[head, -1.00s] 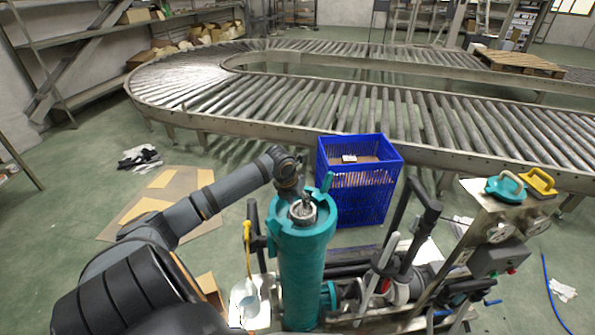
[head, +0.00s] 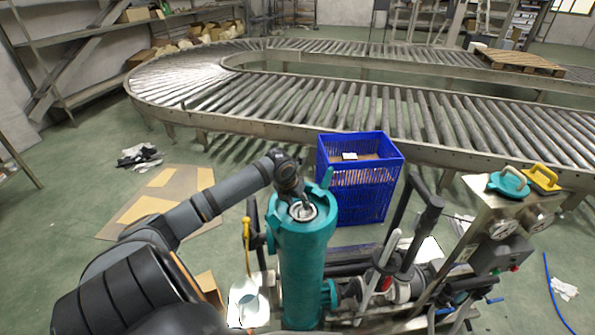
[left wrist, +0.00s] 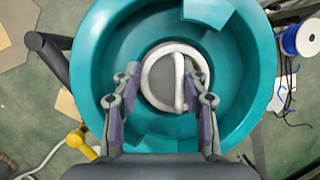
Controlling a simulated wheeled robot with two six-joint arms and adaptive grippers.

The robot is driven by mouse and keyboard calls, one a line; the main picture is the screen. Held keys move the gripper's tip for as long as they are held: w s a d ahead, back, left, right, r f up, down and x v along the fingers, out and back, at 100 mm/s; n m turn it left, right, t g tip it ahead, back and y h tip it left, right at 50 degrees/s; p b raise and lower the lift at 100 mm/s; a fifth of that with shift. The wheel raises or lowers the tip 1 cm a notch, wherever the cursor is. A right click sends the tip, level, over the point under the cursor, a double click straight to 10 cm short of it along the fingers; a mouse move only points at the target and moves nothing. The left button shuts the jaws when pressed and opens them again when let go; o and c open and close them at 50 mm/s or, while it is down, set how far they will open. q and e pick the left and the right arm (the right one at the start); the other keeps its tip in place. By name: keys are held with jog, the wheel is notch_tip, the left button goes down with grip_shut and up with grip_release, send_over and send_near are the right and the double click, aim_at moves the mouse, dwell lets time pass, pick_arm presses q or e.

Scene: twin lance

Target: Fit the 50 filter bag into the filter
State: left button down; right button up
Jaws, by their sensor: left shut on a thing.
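The filter is a tall teal cylinder (head: 302,265) with an open top. In the left wrist view its round rim (left wrist: 262,75) surrounds a pale ring with a bar across it, the top of the filter bag (left wrist: 150,78). The ring also shows inside the filter mouth in the head view (head: 303,211). My left gripper (head: 301,207) reaches down into the mouth. The bag below the ring is hidden, and no number is readable. My right gripper is not in view.
A blue crate (head: 362,190) stands behind the filter. A cart with pipes and a panel (head: 500,240) is on the right, with a teal-handled piece (head: 508,184) and a yellow one (head: 541,181) on top. A roller conveyor (head: 440,115) runs behind.

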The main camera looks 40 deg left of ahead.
pick_arm(q)
jog(key=shift+f, duration=0.25)
jog(key=c, duration=1)
grip_release()
jog(key=shift+r, duration=0.1)
jog(key=o, duration=0.4)
jog(key=shift+c, duration=0.2)
notch_tip(320, 180, up, 10)
